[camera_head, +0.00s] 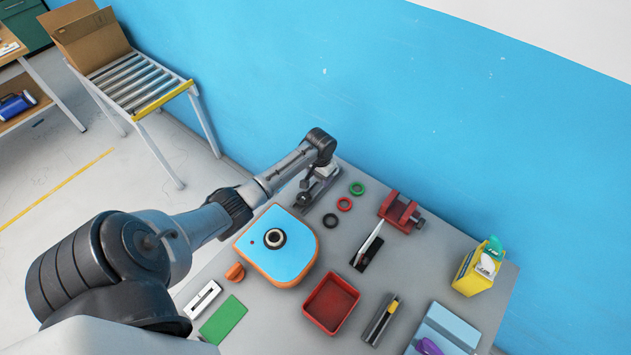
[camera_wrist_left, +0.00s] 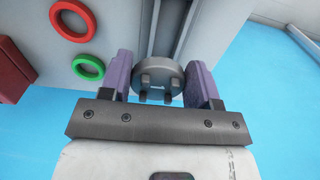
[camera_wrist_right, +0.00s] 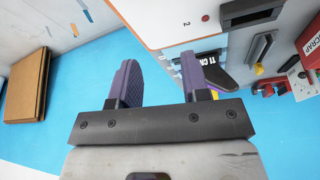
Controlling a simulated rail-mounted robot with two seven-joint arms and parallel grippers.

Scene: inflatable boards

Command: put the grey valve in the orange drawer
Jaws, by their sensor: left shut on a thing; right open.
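The grey valve (camera_wrist_left: 158,82) is a round grey disc with several small studs, seen in the left wrist view. My left gripper (camera_wrist_left: 162,74) is shut on it, one purple pad on each side. In the head view this gripper (camera_head: 312,188) is at the far edge of the grey workbench, low over a dark metal fixture, and mostly hides the valve. My right gripper (camera_wrist_right: 162,78) is open and empty in the right wrist view, its purple fingers apart. I cannot make out an orange drawer in any view.
Rings in green (camera_head: 357,188), red (camera_head: 344,204) and black (camera_head: 330,220) lie beside the left gripper. A red vise (camera_head: 401,211), a blue-topped orange board piece (camera_head: 262,250), a red tray (camera_head: 331,326) and a yellow box (camera_head: 474,276) crowd the bench. A blue wall stands behind.

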